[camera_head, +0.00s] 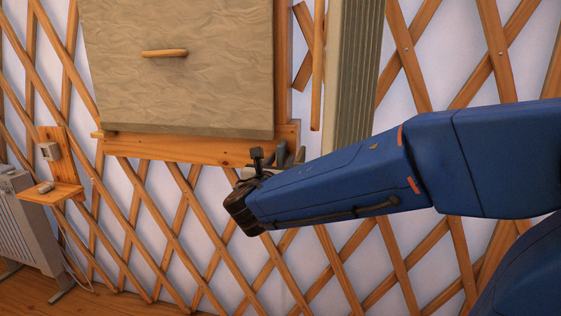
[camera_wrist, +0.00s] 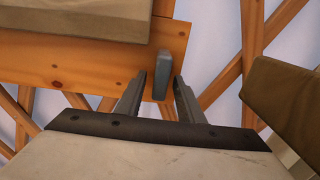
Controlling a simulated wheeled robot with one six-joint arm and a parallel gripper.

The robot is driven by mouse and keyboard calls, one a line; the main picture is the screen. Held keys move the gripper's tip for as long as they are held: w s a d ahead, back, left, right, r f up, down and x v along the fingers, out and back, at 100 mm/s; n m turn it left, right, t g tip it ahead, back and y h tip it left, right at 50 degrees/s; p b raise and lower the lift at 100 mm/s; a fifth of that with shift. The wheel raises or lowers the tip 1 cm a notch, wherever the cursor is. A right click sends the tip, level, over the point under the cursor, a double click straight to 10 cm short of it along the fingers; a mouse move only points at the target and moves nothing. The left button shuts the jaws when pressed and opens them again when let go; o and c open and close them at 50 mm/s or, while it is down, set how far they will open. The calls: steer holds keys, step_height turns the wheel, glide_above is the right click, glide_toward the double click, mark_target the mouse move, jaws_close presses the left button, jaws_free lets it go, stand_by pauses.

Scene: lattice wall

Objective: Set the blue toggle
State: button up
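A small upright blue-grey toggle (camera_wrist: 164,72) stands out from the right end of a wooden rail (camera_wrist: 100,62) in the wrist view. My gripper (camera_wrist: 159,86) is open and empty, with one finger on each side of the toggle's line. The toggle shows just at or beyond the fingertips; I cannot tell how deep it lies between them. No contact shows. In the head view my gripper (camera_head: 285,157) is at the right end of the rail (camera_head: 200,148), mostly hidden by my wrist. The toggle cannot be told apart from the fingers there.
A wooden panel (camera_head: 180,70) with a handle (camera_head: 164,53) hangs above the rail. A ribbed pale-green post (camera_head: 355,70) stands to the right; a brown block (camera_wrist: 285,100) is right of my gripper in the wrist view. A small shelf (camera_head: 50,193) and radiator (camera_head: 28,235) are far left.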

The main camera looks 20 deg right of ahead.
jaws_close()
steer(key=shift+a+m, duration=0.1)
steer(key=shift+m, duration=0.2)
steer(key=m, duration=0.3)
steer(key=w+a+r+m, duration=0.1)
steer(key=m, duration=0.3)
steer(key=a+m, duration=0.1)
steer(key=m, duration=0.3)
steer(key=shift+w+a+r, duration=0.25)
steer(key=shift+r, duration=0.1)
steer(key=shift+m, duration=0.3)
jaws_free()
